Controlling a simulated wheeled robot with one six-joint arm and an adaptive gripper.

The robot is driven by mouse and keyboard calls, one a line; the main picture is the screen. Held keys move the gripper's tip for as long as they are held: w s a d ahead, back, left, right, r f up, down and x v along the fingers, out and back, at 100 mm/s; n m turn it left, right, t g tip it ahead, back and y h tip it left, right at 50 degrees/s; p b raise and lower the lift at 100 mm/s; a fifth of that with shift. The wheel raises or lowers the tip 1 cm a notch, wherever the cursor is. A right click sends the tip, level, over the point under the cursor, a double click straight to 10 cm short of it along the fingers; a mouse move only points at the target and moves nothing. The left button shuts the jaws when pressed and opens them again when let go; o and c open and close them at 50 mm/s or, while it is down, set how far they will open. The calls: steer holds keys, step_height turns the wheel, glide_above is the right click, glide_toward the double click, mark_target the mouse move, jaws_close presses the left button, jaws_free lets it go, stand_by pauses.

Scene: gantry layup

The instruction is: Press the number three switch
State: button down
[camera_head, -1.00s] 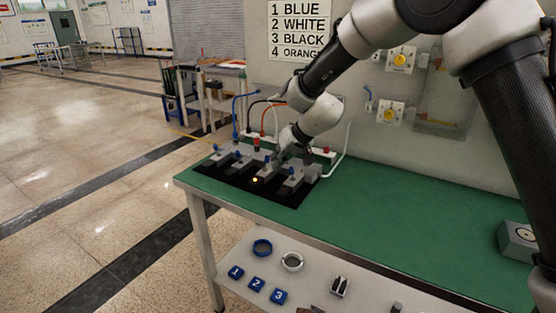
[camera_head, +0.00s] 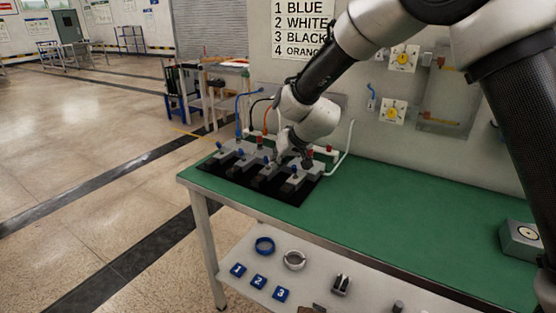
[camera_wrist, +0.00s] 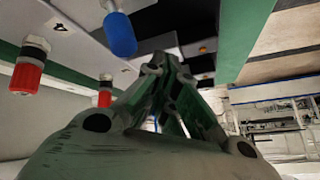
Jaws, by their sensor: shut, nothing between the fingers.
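A row of several grey switch units (camera_head: 235,151) stands on a black base at the left end of the green table. Blue and red knobs stick up from them. My gripper (camera_head: 281,161) is shut and empty, low over the units toward the right of the row. It hides part of the unit below it. In the wrist view my shut fingertips (camera_wrist: 166,62) reach down to a grey block, beside a blue knob (camera_wrist: 120,34). Red-capped connectors (camera_wrist: 30,66) are at the left. I cannot tell contact, or read any number on the units.
A wall sign (camera_head: 303,28) lists 1 blue, 2 white, 3 black, 4 orange. Blue, black, orange and white cables rise behind the units. Blue tiles (camera_head: 258,282) numbered 1, 2, 3 and two rings lie on the lower shelf. The table's middle (camera_head: 370,205) is clear.

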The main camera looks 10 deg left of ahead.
steer(key=shift+w, duration=0.1)
steer(key=shift+w+d+f, duration=0.25)
steer(key=shift+w, duration=0.4)
steer(key=v, duration=1.2)
